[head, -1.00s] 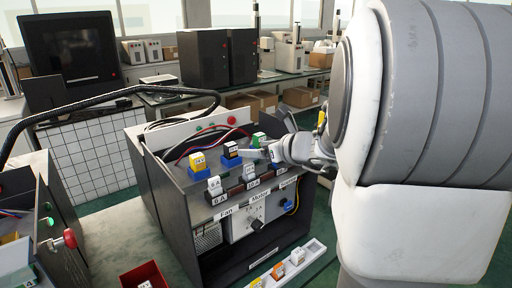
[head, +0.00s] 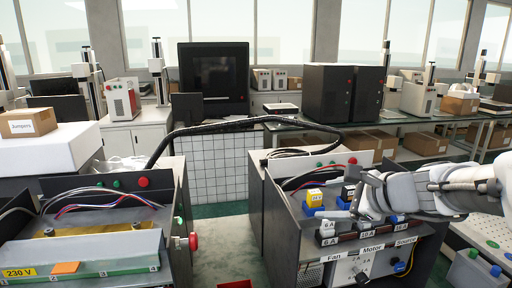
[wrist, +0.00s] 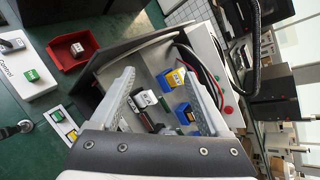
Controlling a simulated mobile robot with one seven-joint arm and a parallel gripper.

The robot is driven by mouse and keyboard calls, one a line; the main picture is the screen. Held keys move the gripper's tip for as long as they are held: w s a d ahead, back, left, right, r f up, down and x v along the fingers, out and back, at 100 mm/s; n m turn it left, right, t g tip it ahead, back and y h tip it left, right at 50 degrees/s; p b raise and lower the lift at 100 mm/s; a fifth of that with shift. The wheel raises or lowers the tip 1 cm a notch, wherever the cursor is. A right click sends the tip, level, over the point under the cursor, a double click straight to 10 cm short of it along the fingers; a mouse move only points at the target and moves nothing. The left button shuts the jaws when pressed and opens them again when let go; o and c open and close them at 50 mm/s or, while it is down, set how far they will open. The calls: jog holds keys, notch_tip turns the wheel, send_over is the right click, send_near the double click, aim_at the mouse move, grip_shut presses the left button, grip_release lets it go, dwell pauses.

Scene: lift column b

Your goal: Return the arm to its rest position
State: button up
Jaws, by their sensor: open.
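My gripper (head: 358,200) is in front of the upper part of the right-hand dark panel box (head: 285,232) in the head view, with my arm reaching in from the right. In the wrist view its two grey fingers (wrist: 160,80) are spread wide apart, with nothing held between them. Beyond and between them lie the box's yellow-and-blue block (wrist: 174,79) and white blocks (wrist: 145,99). In the head view the yellow block (head: 315,197) stands left of my gripper. My gripper and wrist hide part of the box's top row.
A second dark box (head: 178,215) with a red knob (head: 193,241) stands to the left, past a gap of floor. A black hose (head: 225,124) arches between the boxes. A red bin (wrist: 72,50) lies beside the box in the wrist view. Benches with equipment stand behind.

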jog(key=s+a+n+g, duration=0.3)
jog(key=s+a+n, duration=0.4)
jog(key=s+n, duration=0.35)
jog(key=s+d+f+n+h, duration=0.2)
jog(key=s+n+h, duration=0.1)
jog(key=s+n, duration=0.2)
jog(key=s+d+f+n+g+h, duration=0.1)
jog(key=s+d+f+n+h, duration=0.1)
jog(key=s+n, duration=0.3)
jog(key=shift+s+d+f+h, duration=0.15)
jog(key=shift+d+f+h, duration=0.2)
jog(key=shift+d+h, duration=0.05)
jog(key=shift+a+n, duration=0.15)
jog(key=shift+n, duration=0.1)
